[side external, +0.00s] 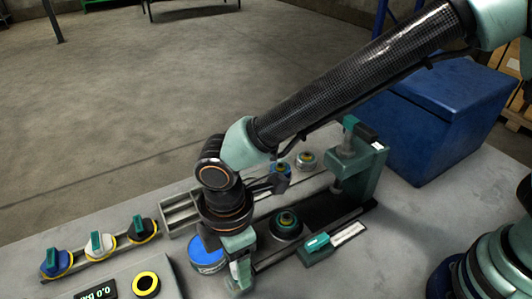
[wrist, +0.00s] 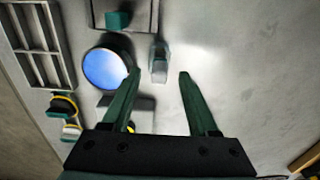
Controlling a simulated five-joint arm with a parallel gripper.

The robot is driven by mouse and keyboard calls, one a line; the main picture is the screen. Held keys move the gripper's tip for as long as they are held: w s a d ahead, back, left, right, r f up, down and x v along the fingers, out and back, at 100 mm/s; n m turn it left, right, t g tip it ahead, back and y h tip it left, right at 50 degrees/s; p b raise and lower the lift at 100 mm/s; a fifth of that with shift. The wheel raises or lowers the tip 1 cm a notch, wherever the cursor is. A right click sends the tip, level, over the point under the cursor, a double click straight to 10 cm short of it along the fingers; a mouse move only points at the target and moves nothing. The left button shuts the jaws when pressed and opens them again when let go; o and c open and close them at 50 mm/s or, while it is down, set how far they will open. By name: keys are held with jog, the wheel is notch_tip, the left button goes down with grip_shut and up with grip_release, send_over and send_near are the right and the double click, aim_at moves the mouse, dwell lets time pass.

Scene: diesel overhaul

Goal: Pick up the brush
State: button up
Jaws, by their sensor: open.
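My gripper (side external: 239,272) points down at the near side of the blue-topped round can (side external: 207,256). In the wrist view my gripper (wrist: 160,74) is open, with its two dark green fingers apart and nothing clasped between them. A small pale grey and dark upright-looking piece, which may be the brush (wrist: 159,62), shows between and just beyond the fingertips, right of the blue can top (wrist: 107,69). I cannot tell whether a finger touches it. In the side view the brush cannot be told apart from the gripper.
A green press stand (side external: 362,165) rises behind a dark rail. A round part with a green knob (side external: 286,223) stands right of my gripper. Knobs (side external: 100,244) and a grey panel lie at the left. A blue bin (side external: 440,125) is at the back right.

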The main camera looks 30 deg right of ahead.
aim_at(234, 283)
notch_tip(234, 283, down, 4)
jog(key=shift+r, duration=0.25)
grip_shut()
jog(key=shift+r, duration=0.2)
